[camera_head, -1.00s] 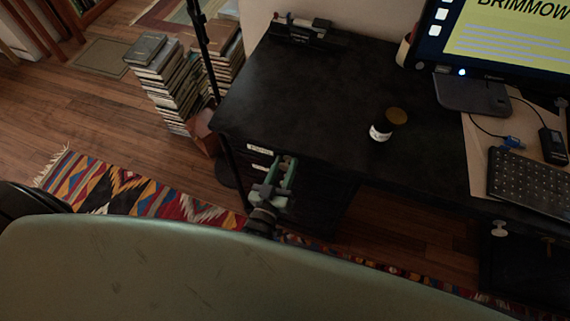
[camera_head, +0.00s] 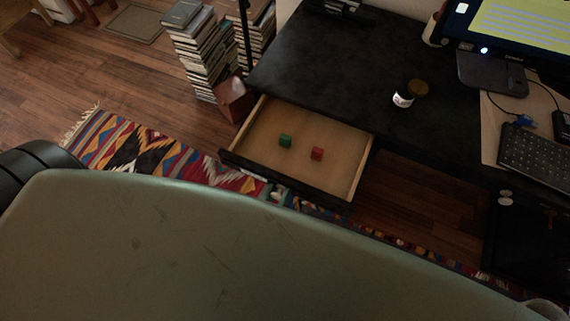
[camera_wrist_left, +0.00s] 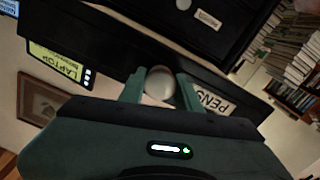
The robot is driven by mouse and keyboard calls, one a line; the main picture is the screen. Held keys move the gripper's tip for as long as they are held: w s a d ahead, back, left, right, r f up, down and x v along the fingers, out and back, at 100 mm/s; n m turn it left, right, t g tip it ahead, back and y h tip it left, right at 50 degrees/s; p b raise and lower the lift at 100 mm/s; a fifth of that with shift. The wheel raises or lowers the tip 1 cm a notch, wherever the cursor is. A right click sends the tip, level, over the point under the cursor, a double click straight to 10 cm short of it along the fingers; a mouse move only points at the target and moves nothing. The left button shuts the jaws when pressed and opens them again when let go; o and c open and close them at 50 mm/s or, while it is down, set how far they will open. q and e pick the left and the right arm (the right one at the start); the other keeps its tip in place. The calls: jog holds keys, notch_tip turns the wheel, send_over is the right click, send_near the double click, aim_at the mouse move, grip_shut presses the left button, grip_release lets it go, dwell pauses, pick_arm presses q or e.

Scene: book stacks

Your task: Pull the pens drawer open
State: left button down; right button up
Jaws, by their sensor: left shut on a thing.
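The pens drawer (camera_head: 332,178) is pulled well out of the black desk in the head view; its inside shows pale wood. In the left wrist view the drawer front carries a PENS label (camera_wrist_left: 213,101) and a round pale knob (camera_wrist_left: 160,83). My left gripper (camera_wrist_left: 159,90) has its green fingers on either side of this knob and is shut on it. In the head view only a bit of my left gripper (camera_head: 275,194) shows at the drawer front, mostly hidden by my own body. My right gripper is not in view.
A green cube (camera_head: 285,140) and a red cube (camera_head: 317,153) lie in the drawer. A small jar (camera_head: 403,98) stands on the desk (camera_head: 330,60). Book stacks (camera_head: 203,60) stand left of the desk. A patterned rug (camera_head: 130,145) lies on the floor.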

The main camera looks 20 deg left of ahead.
pick_arm(q)
jog(key=shift+s, duration=2.55)
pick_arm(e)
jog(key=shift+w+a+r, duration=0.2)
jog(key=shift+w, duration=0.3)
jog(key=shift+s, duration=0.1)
pick_arm(q)
jog(key=c, duration=1)
grip_release()
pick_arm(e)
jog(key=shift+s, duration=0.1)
pick_arm(q)
jog(key=s+b, duration=0.1)
jog(key=s, duration=0.6)
jog(key=shift+s+a, duration=0.2)
jog(key=shift+s, duration=0.2)
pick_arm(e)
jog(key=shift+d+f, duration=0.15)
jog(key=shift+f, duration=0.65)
